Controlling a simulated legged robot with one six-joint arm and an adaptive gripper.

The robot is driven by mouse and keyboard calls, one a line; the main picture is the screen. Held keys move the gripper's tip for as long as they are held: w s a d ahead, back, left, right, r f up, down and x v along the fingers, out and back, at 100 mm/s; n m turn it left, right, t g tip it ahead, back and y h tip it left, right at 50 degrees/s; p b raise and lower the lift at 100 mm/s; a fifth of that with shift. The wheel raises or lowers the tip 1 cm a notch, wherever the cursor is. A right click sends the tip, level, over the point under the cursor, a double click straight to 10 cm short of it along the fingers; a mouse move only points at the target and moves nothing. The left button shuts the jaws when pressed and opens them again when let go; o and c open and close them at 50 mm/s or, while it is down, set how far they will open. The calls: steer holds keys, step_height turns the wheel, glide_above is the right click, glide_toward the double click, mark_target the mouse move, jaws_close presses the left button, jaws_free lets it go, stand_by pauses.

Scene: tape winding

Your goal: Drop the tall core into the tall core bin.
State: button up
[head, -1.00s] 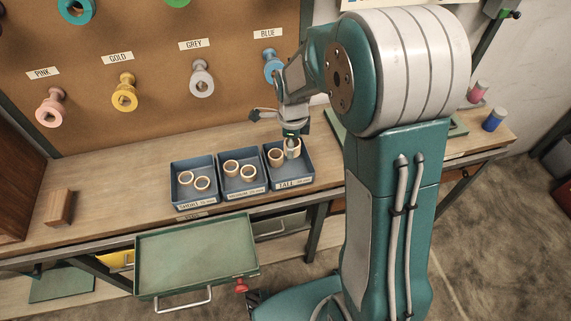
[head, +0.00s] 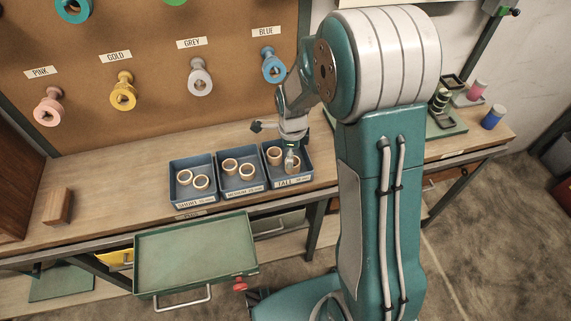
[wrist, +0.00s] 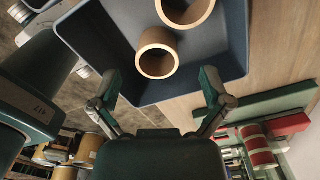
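The tall core bin (head: 306,176) is a blue tray labelled TALL, at the right of three bins on the bench; it fills the upper part of the wrist view (wrist: 105,50). Two tan ring-shaped cores stand in it: one at the back left (head: 274,156) and a tall core (head: 295,167) at the front right, partly hidden by my gripper. The wrist view shows a near core (wrist: 157,54) and a farther core (wrist: 185,10). My gripper (wrist: 161,88) is open and empty, its fingers spread with a gap to each side of the near core. It is over the bin (head: 290,163).
The short bin (head: 194,200) and medium bin (head: 240,190) stand to the left, each holding two cores. A green drawer tray (head: 195,255) sticks out below the bench. Coloured spools hang on the pegboard behind. The bench left of the bins is mostly clear.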

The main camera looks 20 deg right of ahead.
steer(key=shift+d, duration=0.1)
step_height(320, 180, up, 12)
stand_by(0.6)
stand_by(0.4)
steer(key=s+r+n+t, duration=0.2)
steer(key=s+r+n, duration=0.3)
steer(key=s+n, duration=0.5)
steer(key=s+r+n+t, duration=0.3)
steer(key=s+r+n, duration=0.3)
steer(key=s+n, duration=0.5)
steer(key=shift+r+n+t, duration=0.15)
steer(key=shift+n+t, duration=0.15)
steer(key=shift+n, duration=0.5)
